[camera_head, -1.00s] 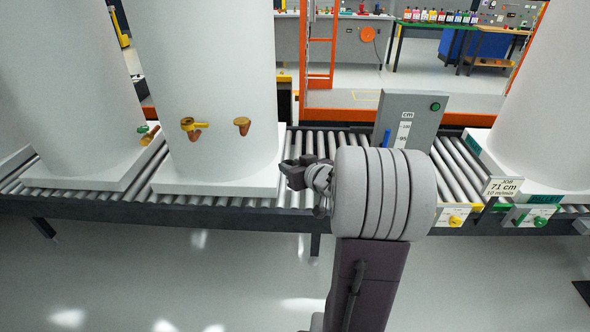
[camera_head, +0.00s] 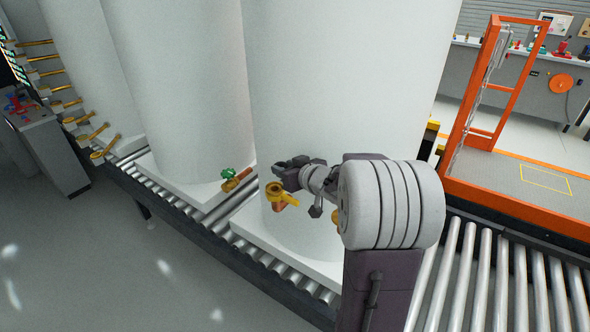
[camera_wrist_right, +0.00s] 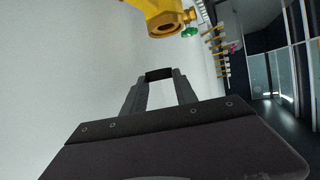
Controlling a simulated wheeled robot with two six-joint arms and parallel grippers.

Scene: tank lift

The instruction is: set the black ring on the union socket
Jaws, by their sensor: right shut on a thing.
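The yellow and copper fitting (camera_head: 279,197) on the tank's lower wall sits just below and left of the gripper. In the right wrist view the yellow fitting (camera_wrist_right: 165,18) shows a round open mouth, the likely union socket, beyond the fingertips. The black piece is apart from it. My left gripper is not in view.
A second tank (camera_head: 180,80) to the left has a copper fitting with a green part (camera_head: 235,178). The tanks stand on a roller conveyor (camera_head: 190,200). An orange frame (camera_head: 475,110) is at the right. Bare rollers (camera_head: 500,285) lie at the lower right.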

